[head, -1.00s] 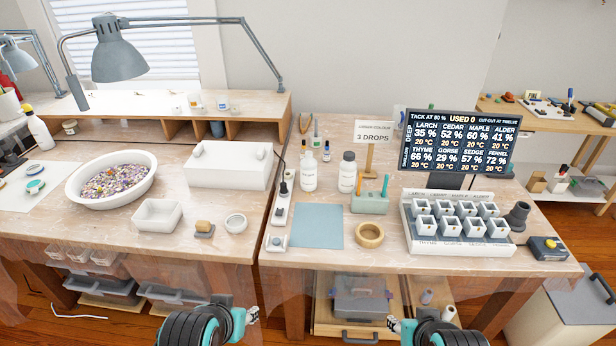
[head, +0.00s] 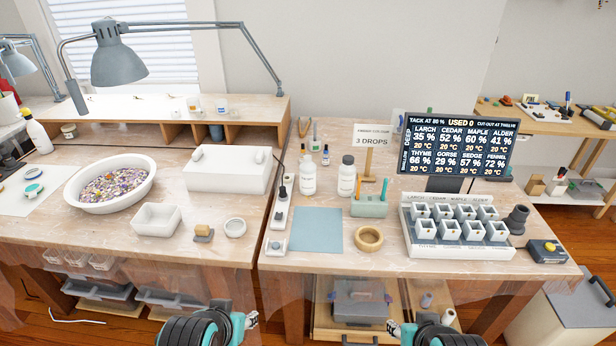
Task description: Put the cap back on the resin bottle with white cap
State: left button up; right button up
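The white resin bottle with a white top (head: 308,178) stands upright towards the back left of the right-hand table. I cannot tell whether its white top is a cap or the bare neck, and I cannot make out a separate loose cap. A similar white bottle with a dark cap (head: 347,176) stands just to its right. My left gripper (head: 252,318) is low in the view, in front of the table edge and far from the bottles. My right gripper (head: 394,328) is also low in front of the table. Both look empty, but their fingers are too small to judge.
A blue-grey mat (head: 316,230) lies bare before the bottles. Near it are a wooden ring (head: 369,238), a green holder (head: 369,207), a "3 DROPS" sign (head: 373,136) and small bottles behind. A tray of white cups (head: 456,246) and a display (head: 457,143) stand right.

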aim_at(307, 168)
jog(key=i+j, duration=0.15)
jog(key=j, duration=0.2)
jog(key=i+j, duration=0.15)
jog(key=j, duration=0.2)
jog(key=i+j, duration=0.15)
jog(key=j, duration=0.2)
jog(key=i+j, duration=0.2)
jog(key=j, duration=0.2)
jog(key=i+j+z, duration=0.2)
jog(key=k+j+z, duration=0.1)
jog(key=z, duration=0.95)
